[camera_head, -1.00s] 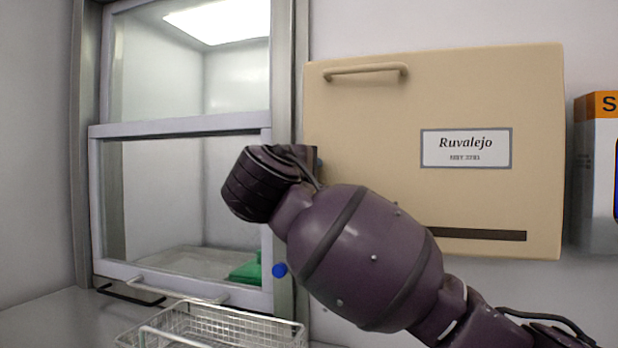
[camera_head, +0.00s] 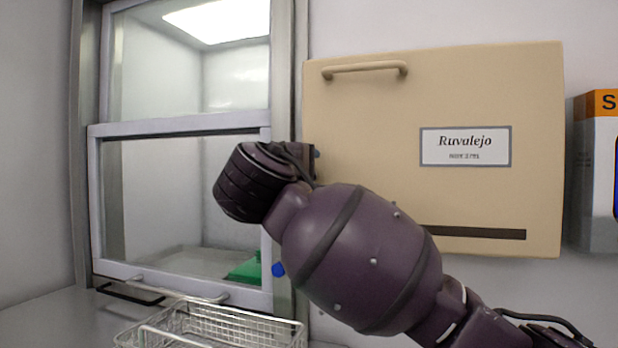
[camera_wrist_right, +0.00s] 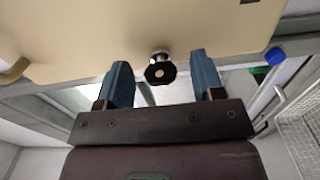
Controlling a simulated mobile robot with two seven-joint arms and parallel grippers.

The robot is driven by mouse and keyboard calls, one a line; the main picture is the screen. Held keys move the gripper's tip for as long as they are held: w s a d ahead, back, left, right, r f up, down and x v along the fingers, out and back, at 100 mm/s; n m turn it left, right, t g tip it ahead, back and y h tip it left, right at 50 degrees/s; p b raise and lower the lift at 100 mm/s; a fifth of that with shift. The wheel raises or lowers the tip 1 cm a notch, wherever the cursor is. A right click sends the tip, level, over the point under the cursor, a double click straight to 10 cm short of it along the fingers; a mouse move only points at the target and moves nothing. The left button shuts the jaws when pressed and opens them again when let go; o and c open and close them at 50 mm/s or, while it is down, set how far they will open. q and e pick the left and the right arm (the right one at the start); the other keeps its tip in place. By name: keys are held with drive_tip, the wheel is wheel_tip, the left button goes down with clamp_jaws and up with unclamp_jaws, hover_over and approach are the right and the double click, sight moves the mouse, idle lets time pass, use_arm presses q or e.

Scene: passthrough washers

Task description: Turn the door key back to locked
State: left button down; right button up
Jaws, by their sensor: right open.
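The key (camera_wrist_right: 160,74) shows in the right wrist view as a dark, faceted head with a small pale centre, in front of a shiny round metal lock (camera_wrist_right: 160,57). The lock is at the edge of the beige panel in that view. My right gripper (camera_wrist_right: 161,72) is open, with one blue finger on each side of the key and a gap to it on both sides. I cannot tell how deep the key sits between the fingers. In the head view my right wrist hides the key and most of the gripper (camera_head: 316,152). My left gripper is not in view.
The glazed sash door (camera_head: 180,128) stands left of the beige cabinet (camera_head: 500,90) labelled Ruvalejo. A blue knob (camera_head: 278,269) is on the frame between them. A wire basket (camera_head: 215,325) stands below. An orange-topped box (camera_head: 596,170) is at the far right.

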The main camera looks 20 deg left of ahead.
drive_tip(key=s, duration=0.9)
drive_tip(key=shift+s+a+b, duration=0.2)
drive_tip(key=shift+s+b, duration=0.1)
drive_tip(key=shift+b, duration=0.15)
